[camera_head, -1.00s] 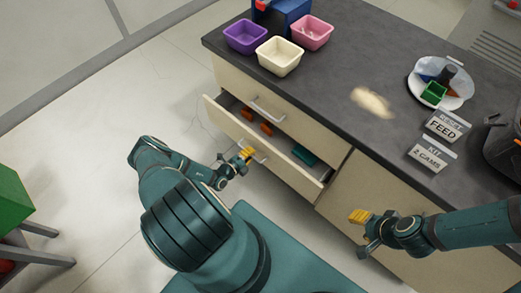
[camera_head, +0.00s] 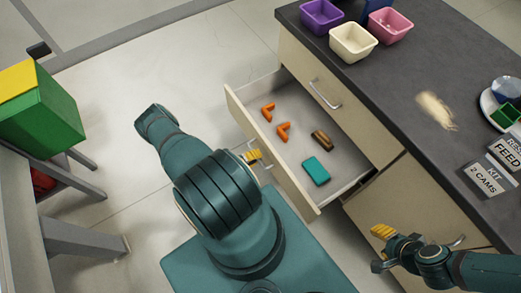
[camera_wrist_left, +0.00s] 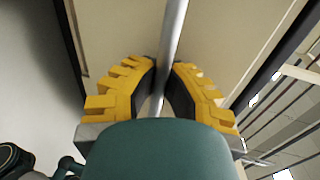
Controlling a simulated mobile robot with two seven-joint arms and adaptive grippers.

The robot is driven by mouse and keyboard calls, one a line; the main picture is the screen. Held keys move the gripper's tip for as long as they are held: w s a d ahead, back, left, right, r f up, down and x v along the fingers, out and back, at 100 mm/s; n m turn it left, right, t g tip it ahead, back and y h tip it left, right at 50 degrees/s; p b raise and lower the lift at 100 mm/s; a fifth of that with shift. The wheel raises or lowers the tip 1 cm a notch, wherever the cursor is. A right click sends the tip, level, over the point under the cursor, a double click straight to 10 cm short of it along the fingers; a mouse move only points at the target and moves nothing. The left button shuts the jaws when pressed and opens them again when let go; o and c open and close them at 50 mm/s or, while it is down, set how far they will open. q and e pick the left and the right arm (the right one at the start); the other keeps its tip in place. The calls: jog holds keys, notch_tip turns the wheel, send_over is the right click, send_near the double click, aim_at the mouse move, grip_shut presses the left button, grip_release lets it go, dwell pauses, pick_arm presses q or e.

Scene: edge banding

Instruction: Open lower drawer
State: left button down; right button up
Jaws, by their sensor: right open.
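The lower drawer (camera_head: 292,188) stands pulled out of the dark-topped cabinet, with its inside showing in the head view. Inside lie two orange angled pieces (camera_head: 284,131), a brown piece (camera_head: 322,140) and a teal block (camera_head: 316,171). My left gripper (camera_head: 252,157) is at the drawer's front. In the left wrist view its yellow fingers (camera_wrist_left: 160,88) are closed around the drawer's metal bar handle (camera_wrist_left: 172,40). My right gripper (camera_head: 383,232) is open and empty, beside the cabinet front at the lower right.
The upper drawer (camera_head: 345,112) is shut. Purple (camera_head: 321,15), cream (camera_head: 353,41) and pink (camera_head: 391,25) bins stand on the countertop (camera_head: 385,80), with signs at right. A green and yellow box (camera_head: 45,125) sits on a stand at left. Floor left of the drawer is clear.

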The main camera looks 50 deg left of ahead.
pick_arm(q)
jog(key=shift+s, duration=0.15)
jog(key=c, duration=1)
grip_release()
jog(key=v, duration=1.2)
jog(key=shift+a, duration=0.1)
